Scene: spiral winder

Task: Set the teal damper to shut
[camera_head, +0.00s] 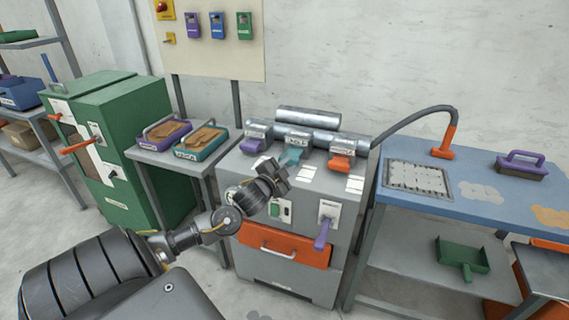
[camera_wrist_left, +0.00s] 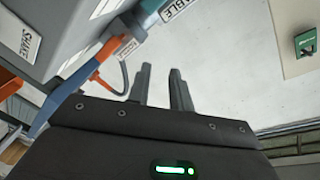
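The teal damper (camera_head: 291,156) is the middle of three coloured handles on top of the grey machine (camera_head: 260,185), below a horizontal metal pipe. Its exact setting is too small to read. My left gripper (camera_head: 284,178) is just in front of and below the teal handle, seemingly apart from it. In the left wrist view, its two fingers (camera_wrist_left: 161,88) stand apart with nothing between them. A teal part (camera_wrist_left: 138,24) beside a label reading "TABLE" shows at the top of that view, beyond the fingers. My right gripper is not in view.
A purple handle (camera_head: 252,145) and an orange handle (camera_head: 341,161) flank the teal one closely. A purple lever (camera_head: 323,232) and an orange drawer (camera_head: 285,245) are on the machine's front. A blue table (camera_head: 450,205) with a hose stands at right.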

